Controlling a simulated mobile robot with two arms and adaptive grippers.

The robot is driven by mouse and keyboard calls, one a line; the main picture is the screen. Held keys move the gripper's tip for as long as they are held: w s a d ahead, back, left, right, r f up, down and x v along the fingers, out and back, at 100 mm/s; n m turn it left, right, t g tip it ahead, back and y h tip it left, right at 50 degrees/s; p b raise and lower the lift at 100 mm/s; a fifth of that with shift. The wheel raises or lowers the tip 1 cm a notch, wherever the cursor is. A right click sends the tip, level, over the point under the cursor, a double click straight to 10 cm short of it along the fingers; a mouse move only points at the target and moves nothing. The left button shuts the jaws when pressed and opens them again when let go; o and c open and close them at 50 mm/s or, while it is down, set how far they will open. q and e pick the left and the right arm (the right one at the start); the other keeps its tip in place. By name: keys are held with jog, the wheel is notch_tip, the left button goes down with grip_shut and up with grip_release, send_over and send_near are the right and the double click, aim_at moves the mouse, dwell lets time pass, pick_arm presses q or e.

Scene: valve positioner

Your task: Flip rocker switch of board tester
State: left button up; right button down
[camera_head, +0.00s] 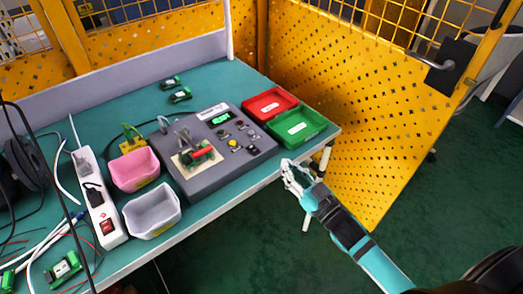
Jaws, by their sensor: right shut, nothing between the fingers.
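The board tester (217,177) is a dark grey box with a sloped top on the green table. Its top carries a green display (222,117), a yellow button (233,143), several small controls and a clamp with a red handle (202,153) over a green board. The rocker switch is too small to tell apart from the other controls on the panel. My right gripper (287,170) is shut and empty, in front of the table's front edge. It is to the right of the tester and apart from it. My left gripper is not in view.
A red bin (270,91) and a green bin (321,123) stand right of the tester. A pink bin (135,185), a grey bin (151,230) and a white power strip (93,170) stand to its left. Yellow perforated panels (345,120) rise behind and right.

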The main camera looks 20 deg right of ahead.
jog(key=r, duration=0.1)
jog(key=r+y, duration=0.1)
jog(key=shift+s+a+r, duration=0.1)
jog(key=shift+a+r, duration=0.25)
notch_tip(320, 180, up, 2)
jog(key=p, duration=0.2)
send_over(253, 149)
jog(key=s+d, duration=0.2)
jog(key=f, duration=0.3)
jog(key=shift+s+d, duration=0.25)
jog(key=shift+s, duration=0.1)
jog(key=shift+s+f, duration=0.15)
jog(key=shift+f, duration=0.45)
jog(key=shift+b, duration=0.35)
